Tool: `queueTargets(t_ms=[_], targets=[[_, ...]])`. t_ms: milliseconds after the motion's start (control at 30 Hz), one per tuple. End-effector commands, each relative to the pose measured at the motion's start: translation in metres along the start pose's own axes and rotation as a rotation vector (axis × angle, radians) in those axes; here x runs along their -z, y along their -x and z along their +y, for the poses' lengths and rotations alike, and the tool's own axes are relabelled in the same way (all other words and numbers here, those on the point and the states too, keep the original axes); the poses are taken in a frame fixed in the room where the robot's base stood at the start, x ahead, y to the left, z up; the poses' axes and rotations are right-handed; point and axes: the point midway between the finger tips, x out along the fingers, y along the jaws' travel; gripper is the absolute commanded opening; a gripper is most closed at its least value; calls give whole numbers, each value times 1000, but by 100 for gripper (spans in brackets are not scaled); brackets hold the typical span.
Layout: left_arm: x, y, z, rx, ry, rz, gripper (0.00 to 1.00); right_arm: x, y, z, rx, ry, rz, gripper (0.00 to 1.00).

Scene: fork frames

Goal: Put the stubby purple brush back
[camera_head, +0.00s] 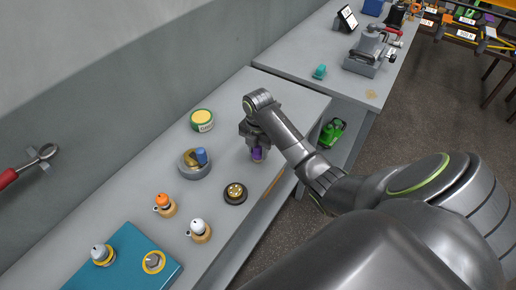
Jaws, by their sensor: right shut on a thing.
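The purple brush (257,154) is a small, stubby purple piece at the right side of the grey bench top. My right gripper (254,143) is shut on it from above, and the fingers hide its upper part. I cannot tell whether the brush touches the bench or is slightly above it. My left gripper is not in view.
A green and yellow tin (202,120), a grey round dish (182,170) with a blue piece, and a dark round pot (235,193) stand nearby. Orange-topped (163,202) and white-topped (198,228) items and a teal mat (128,244) lie nearer. A second bench (310,50) stands beyond.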

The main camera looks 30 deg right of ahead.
Motion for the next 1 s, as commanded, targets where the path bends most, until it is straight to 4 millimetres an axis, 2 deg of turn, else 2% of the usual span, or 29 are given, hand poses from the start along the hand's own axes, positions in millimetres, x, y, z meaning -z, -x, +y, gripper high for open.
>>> queueTargets(t_ms=[300,333,500,833,1000], targets=[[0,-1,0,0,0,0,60,0,-3,0,0,0,0,13],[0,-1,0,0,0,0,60,0,-3,0,0,0,0,38],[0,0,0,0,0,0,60,0,-2,0,0,0,0,58],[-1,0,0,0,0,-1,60,0,2,0,-1,0,-1,58],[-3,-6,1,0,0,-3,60,-1,24,1,-5,2,-4,58]])
